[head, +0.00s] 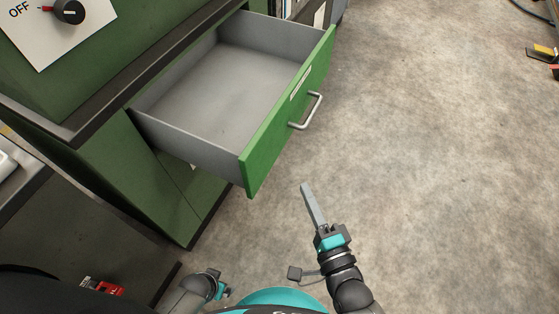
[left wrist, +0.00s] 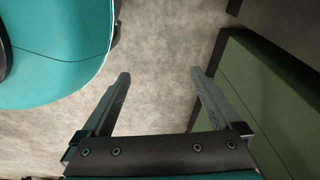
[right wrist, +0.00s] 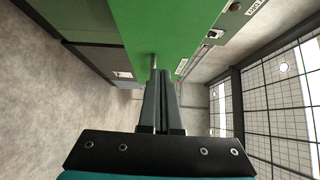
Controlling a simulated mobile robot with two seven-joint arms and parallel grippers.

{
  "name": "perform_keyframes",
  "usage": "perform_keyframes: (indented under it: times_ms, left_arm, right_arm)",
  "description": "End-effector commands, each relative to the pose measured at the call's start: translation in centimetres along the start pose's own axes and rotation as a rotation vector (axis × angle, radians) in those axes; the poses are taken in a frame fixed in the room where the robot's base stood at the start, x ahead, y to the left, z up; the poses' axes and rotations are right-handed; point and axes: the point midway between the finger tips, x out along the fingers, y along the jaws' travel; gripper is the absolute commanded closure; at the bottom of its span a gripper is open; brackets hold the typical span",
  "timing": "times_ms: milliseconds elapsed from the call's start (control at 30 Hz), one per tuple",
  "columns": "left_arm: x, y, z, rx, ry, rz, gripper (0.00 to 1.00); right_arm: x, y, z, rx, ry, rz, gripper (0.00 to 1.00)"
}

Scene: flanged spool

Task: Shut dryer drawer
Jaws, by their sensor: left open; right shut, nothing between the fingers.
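The dryer drawer (head: 287,115) is pulled out from the green cabinet in the head view. Its grey inside is empty. A silver bar handle (head: 308,112) and a pale label are on its green front. My right gripper (head: 306,188) is shut and empty, in front of the drawer and below the handle in the picture, with a gap. In the right wrist view its fingers (right wrist: 161,75) point towards a green face (right wrist: 165,30). My left gripper (left wrist: 160,73) is open and empty in the left wrist view, over floor beside a green panel.
The dryer cabinet (head: 150,165) has an OFF switch plate (head: 45,25) above the drawer. A dark bench or cabinet (head: 75,235) stands at the left. A mesh fence (right wrist: 285,100) shows in the right wrist view.

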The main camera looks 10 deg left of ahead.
Motion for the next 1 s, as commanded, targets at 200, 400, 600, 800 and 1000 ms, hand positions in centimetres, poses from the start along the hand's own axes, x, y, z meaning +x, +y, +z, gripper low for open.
perform_keyframes:
  times_ms: [200,400,600,800,1000]
  left_arm:
    - [-0.7,0.8,-1.7,-0.003,0.005,0.01,0.03]
    - [-1.7,1.4,-3.2,-0.006,0.008,0.018,0.03]
    - [-2.9,1.9,-4.4,-0.009,0.01,0.025,0.03]
    - [-3.9,2.1,-5.2,-0.011,0.011,0.03,0.03]
    - [-4.4,2.2,-5.5,-0.012,0.01,0.032,0.03]
  right_arm:
    - [3.9,0.2,-0.1,-0.003,0.002,-0.001,1.0]
    - [7.0,0.2,-0.1,-0.004,0.002,0.0,1.0]
    - [9.1,0.3,1.2,0.0,0.002,0.001,1.0]
    - [10.2,0.3,2.3,-0.002,0.001,0.003,1.0]
    - [10.6,0.2,2.8,-0.004,0.001,0.004,1.0]
